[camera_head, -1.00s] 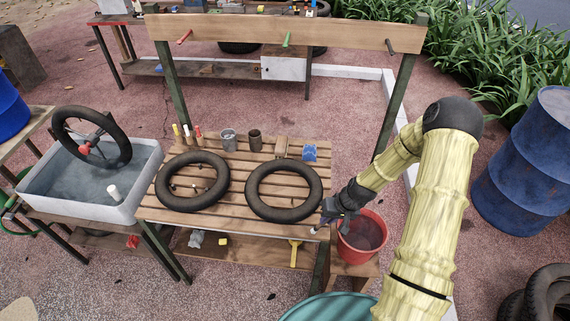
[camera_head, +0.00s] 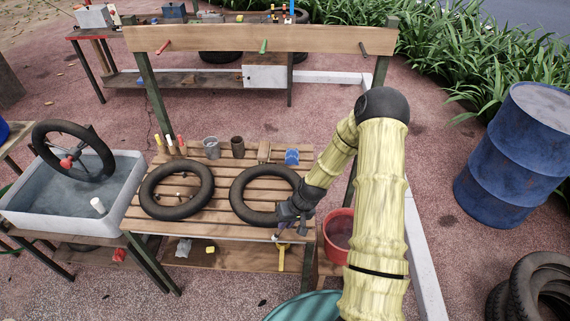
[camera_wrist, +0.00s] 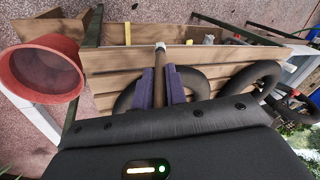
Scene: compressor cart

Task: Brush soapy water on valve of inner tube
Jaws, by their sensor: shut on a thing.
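My gripper (camera_head: 288,222) is over the near right part of the right inner tube (camera_head: 236,198) on the slatted bench. In the wrist view its purple fingers (camera_wrist: 160,88) are shut on a brown-handled brush (camera_wrist: 159,66) with a pale tip pointing away from the wrist. The brush is hard to make out in the head view, and I cannot tell if it touches anything. The left inner tube (camera_head: 175,213) lies flat beside the right one, with small fittings showing inside its ring. The right tube's valve cannot be made out. A red bucket (camera_head: 338,243) holding dark liquid stands right of the bench.
Cups (camera_head: 211,148), markers and a blue item (camera_head: 292,157) stand along the bench's back. A wheel (camera_head: 75,150) sits in a water tub (camera_head: 40,205) at left. A frame beam (camera_head: 260,40) with pegs crosses above. A blue barrel (camera_head: 515,150) stands far right.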

